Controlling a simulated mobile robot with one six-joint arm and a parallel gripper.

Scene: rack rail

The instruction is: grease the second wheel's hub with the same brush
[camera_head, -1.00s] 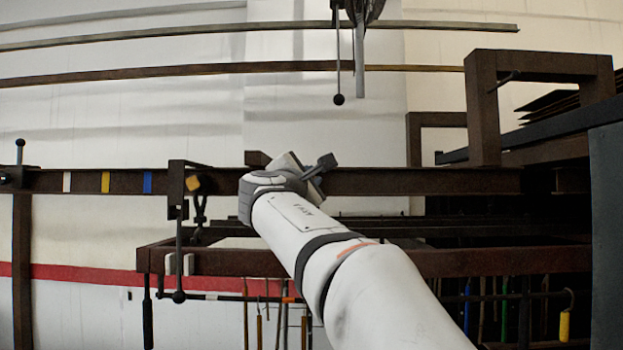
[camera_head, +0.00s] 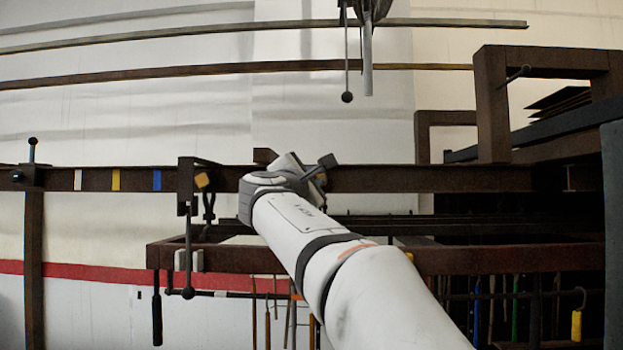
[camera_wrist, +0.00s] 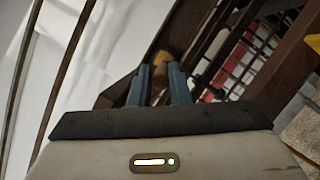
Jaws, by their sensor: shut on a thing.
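My gripper (camera_wrist: 158,84) shows in the wrist view as two blue-grey fingers with a gap between them, shut on the brush. The brush itself is hard to make out there. A small yellow-brown block (camera_wrist: 161,59) shows just past the fingertips; I cannot tell whether it touches them. In the head view my arm reaches up to the brown rail, and its wrist hides the fingertips.
The brown rail (camera_head: 420,180) runs across the view, with white, yellow and blue marks (camera_head: 116,180) at left. A lower brown beam (camera_head: 480,260) lies beneath it. A brown frame (camera_head: 492,105) stands at right. A rod with a ball (camera_head: 347,97) hangs above.

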